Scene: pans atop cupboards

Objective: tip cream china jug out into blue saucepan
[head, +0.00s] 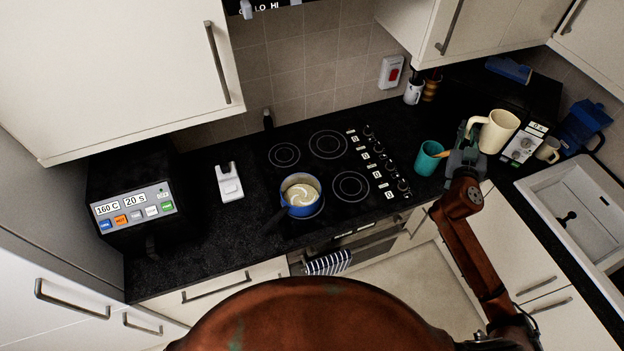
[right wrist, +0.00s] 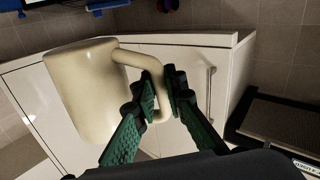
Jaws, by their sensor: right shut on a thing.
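The cream china jug (head: 501,128) is in my right gripper (head: 468,138), at the right of the head view near the worktop's corner. In the right wrist view the fingers (right wrist: 163,95) close on the handle of the jug (right wrist: 82,95), whose body is beside them. The jug's inside is hidden in both views. The blue saucepan (head: 286,204) stands on the front left ring of the hob, well to the left of the jug. Pale, swirled contents show inside it. My left gripper is not in view.
A teal mug (head: 428,158) stands close left of my right gripper. A black appliance with a control panel (head: 522,146) and a beige mug (head: 547,149) stand to the right. Wall cupboards (head: 470,27) hang above. The hob (head: 330,145) is clear apart from the saucepan.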

